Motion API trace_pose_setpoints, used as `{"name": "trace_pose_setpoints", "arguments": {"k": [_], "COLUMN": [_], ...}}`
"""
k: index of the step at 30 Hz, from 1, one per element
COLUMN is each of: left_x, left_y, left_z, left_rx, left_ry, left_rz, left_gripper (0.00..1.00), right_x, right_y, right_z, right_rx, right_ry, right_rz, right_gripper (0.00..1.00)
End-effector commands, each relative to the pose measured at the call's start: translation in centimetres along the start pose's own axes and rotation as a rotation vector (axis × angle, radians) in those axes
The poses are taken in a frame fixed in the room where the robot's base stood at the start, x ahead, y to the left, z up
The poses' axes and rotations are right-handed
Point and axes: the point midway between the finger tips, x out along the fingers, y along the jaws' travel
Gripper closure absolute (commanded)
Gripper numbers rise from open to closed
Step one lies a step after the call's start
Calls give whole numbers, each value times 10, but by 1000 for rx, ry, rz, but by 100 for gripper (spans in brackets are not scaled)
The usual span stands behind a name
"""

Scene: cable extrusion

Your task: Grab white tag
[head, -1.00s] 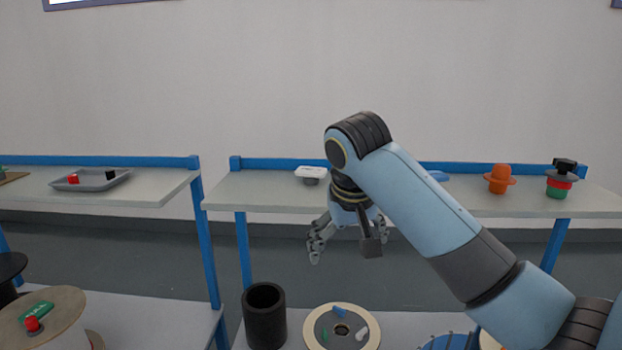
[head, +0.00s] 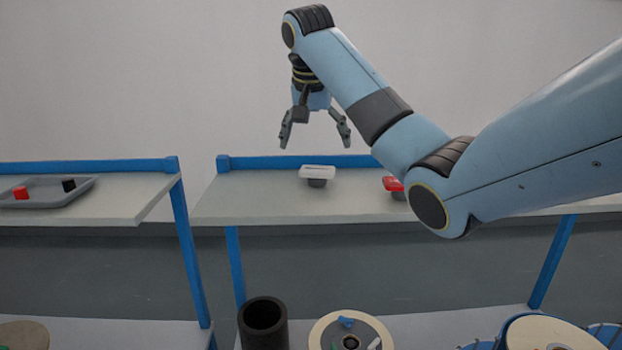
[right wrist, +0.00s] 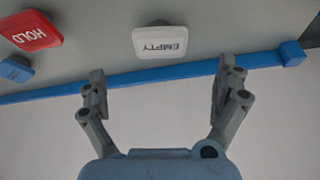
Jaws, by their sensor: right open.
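The white tag (head: 317,172) sits on a dark round base on the right shelf, near its back left part. In the right wrist view the white tag (right wrist: 160,42) shows upside down and reads "EMPTY". My right gripper (head: 315,143) is open and empty above the shelf's back edge, over the white tag in the head view and apart from it. In the right wrist view its two fingers (right wrist: 158,82) are spread wide, with the tag beyond and between them. My left gripper is not in view.
A red tag (head: 393,184) reading "HOLD" (right wrist: 30,30) stands right of the white tag, partly behind my arm. A blue tag (right wrist: 15,69) is beyond it. A blue rail (head: 260,162) edges the shelf. A grey tray (head: 80,190) is on the left shelf.

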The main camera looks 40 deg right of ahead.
Motion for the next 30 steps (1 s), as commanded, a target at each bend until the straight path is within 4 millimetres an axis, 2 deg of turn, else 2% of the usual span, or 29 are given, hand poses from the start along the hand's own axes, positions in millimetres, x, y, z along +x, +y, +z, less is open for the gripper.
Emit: {"name": "trace_pose_setpoints", "arguments": {"k": [1, 3, 6, 9, 15, 17, 20, 26, 30], "left_x": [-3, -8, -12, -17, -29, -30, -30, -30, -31], "left_y": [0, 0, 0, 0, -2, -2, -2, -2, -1], "left_z": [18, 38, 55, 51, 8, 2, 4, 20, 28], "left_rx": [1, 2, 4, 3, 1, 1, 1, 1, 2], "left_ry": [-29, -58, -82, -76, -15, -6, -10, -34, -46], "left_rz": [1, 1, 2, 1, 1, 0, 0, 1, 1], "left_gripper": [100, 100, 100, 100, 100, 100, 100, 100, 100], "right_x": [10, 18, 26, 34, 65, 72, 78, 80, 79], "right_y": [0, 0, -1, 0, 0, 0, 0, 0, 0], "right_z": [1, 0, 0, -1, -2, -2, -2, -1, -1], "right_rx": [-1, -2, -1, -2, -2, -2, -2, -2, -2], "right_ry": [-4, -3, -1, -3, -3, -2, -1, 0, 0], "right_rz": [3, 2, 1, 2, 2, 1, 0, -1, -1], "right_gripper": [0, 0, 0, 0, 0, 0, 0, 1, 20]}}
